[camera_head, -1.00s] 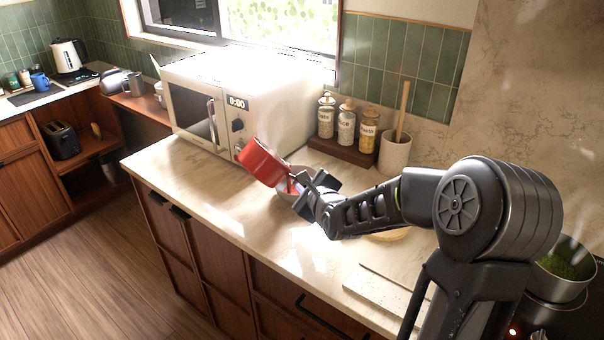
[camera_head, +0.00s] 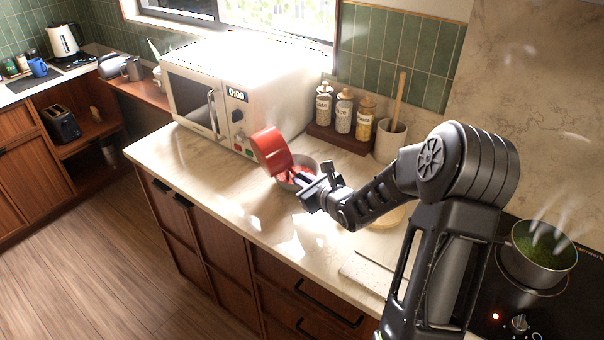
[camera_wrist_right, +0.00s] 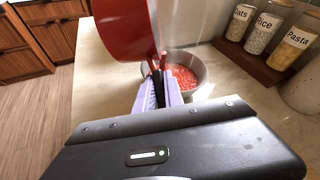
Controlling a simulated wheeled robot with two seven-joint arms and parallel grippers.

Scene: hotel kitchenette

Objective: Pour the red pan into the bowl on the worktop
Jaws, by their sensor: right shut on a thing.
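The red pan (camera_head: 271,151) is held tilted on its side above the worktop, at the near left rim of the bowl. My right gripper (camera_head: 308,186) is shut on its handle; in the right wrist view the pan (camera_wrist_right: 125,28) hangs ahead of the purple-lined fingers (camera_wrist_right: 158,90). The grey bowl (camera_head: 312,163) stands on the worktop, partly hidden by the pan and gripper. In the right wrist view the bowl (camera_wrist_right: 200,72) holds chunky red food (camera_wrist_right: 183,76). The pan's inside is hidden. My left gripper is out of view.
A white microwave (camera_head: 245,90) stands behind the pan. Several labelled jars (camera_head: 343,112) on a wooden stand and a utensil crock (camera_head: 390,142) stand behind the bowl. A pot with green contents (camera_head: 540,255) sits on the hob at right. The worktop's front left is clear.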

